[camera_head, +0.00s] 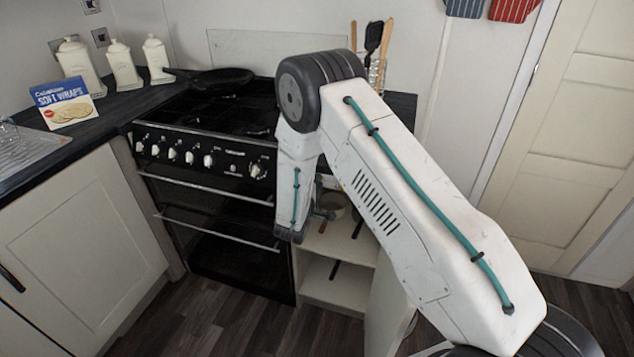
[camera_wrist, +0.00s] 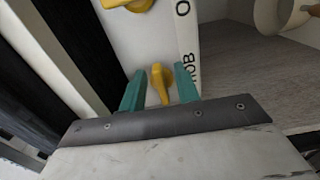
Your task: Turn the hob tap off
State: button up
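In the wrist view, a yellow tap lever (camera_wrist: 160,84) sits on a pale panel beside black lettering that reads HOB. The lever points roughly up and down the picture. My gripper (camera_wrist: 159,88) is open, with one teal finger on each side of this lever. A gap shows between the lever and each finger, so I see no grip on it. A second yellow tap (camera_wrist: 130,5) is partly cut off at the top edge, beside another label. In the head view my arm hides most of the gripper and the taps.
The black cooker (camera_head: 215,150) stands left of my arm, beside an open cupboard with shelves (camera_head: 335,285). The cupboard holds a pan, which also shows as a pale round thing (camera_wrist: 268,14) in the wrist view. A frying pan (camera_head: 222,78) sits on the hob.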

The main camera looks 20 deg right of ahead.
jog(key=v, duration=0.8)
jog(key=shift+w, duration=0.1)
dwell(0.3)
